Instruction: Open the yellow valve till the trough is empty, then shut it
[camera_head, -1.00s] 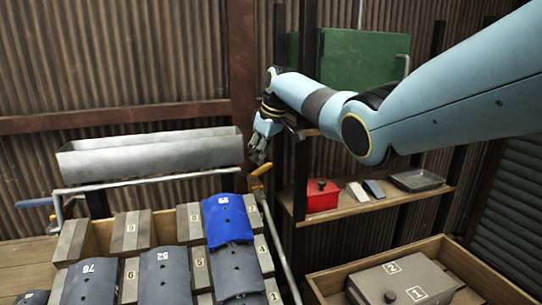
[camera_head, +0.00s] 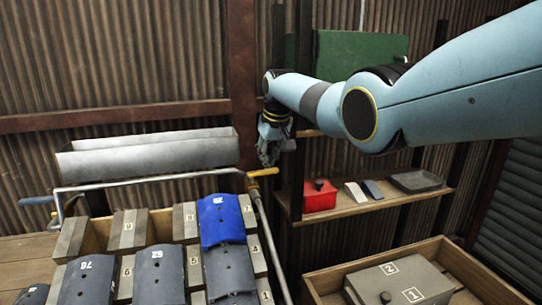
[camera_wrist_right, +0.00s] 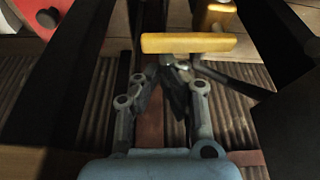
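The yellow valve handle (camera_head: 263,172) sits at the right end of a grey pipe, lying nearly level in the head view. It shows as a yellow bar in the right wrist view (camera_wrist_right: 188,43). The long grey trough (camera_head: 150,158) is behind the pipe; I cannot tell what is inside it. My right gripper (camera_head: 268,160) is just above and behind the handle, pointing down. In the wrist view its fingertips (camera_wrist_right: 174,78) are drawn together right beside the bar, with nothing clearly between them. Whether they touch it is unclear. My left gripper is out of view.
A blue handle (camera_head: 36,200) is at the pipe's left end. Numbered blocks with blue and grey covers fill the front. A shelf (camera_head: 410,194) on the right holds a red box (camera_head: 319,196) and a dark tray (camera_head: 416,181). A wooden crate (camera_head: 455,250) is at front right.

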